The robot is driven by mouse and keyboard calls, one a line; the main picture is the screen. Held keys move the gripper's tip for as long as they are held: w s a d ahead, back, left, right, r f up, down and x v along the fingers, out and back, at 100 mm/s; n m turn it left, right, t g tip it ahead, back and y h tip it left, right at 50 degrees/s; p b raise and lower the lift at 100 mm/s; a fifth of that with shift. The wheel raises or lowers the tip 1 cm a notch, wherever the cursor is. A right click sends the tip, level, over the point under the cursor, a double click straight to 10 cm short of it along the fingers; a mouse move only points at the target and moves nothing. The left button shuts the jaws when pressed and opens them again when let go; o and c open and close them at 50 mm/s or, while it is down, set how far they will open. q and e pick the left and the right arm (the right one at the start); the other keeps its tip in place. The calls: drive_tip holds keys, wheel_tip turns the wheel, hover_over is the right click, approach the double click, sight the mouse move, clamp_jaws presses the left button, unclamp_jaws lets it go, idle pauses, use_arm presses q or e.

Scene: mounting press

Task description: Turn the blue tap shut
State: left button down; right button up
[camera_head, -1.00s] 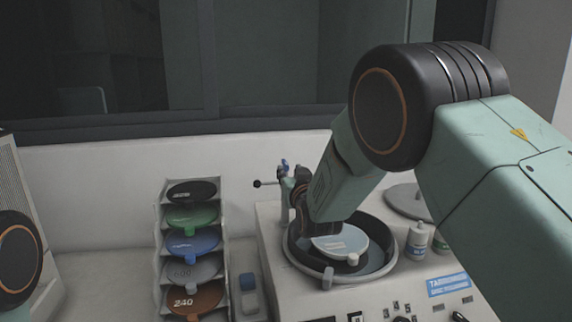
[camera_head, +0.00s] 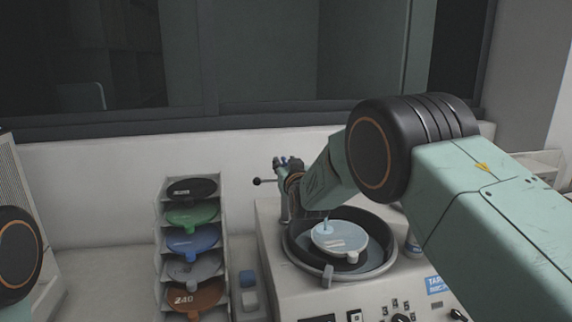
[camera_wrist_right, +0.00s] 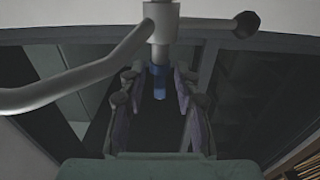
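The blue tap (camera_wrist_right: 160,82) shows as a small blue piece on a grey metal fitting in the right wrist view. In the head view only a bit of blue (camera_head: 284,161) shows at the top of the post behind the round bowl. My right gripper (camera_wrist_right: 157,84) is open, with one finger on each side of the blue piece and visible gaps between. In the head view the right gripper (camera_head: 282,167) is at the tap, partly hidden by its own wrist. My left gripper is out of view; only part of my left arm shows.
A pale disc (camera_head: 340,238) lies in the dark round bowl (camera_head: 300,248), with a thin bluish streak (camera_head: 325,222) above it. A rack (camera_head: 224,215) of coloured discs stands left. A black-knobbed lever (camera_head: 258,181) and a curved pipe (camera_wrist_right: 80,80) are close to the gripper.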

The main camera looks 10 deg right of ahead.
drive_tip(key=shift+w+a+f, duration=0.1)
drive_tip(key=shift+w+f, duration=0.05)
drive_tip(key=shift+w, duration=0.05)
drive_tip(key=shift+c, duration=1.5)
drive_tip(key=shift+s+d, duration=0.2)
drive_tip(key=shift+s, duration=0.05)
clamp_jaws()
drive_tip(key=shift+a+r, duration=0.1)
drive_tip(key=shift+r, duration=0.15)
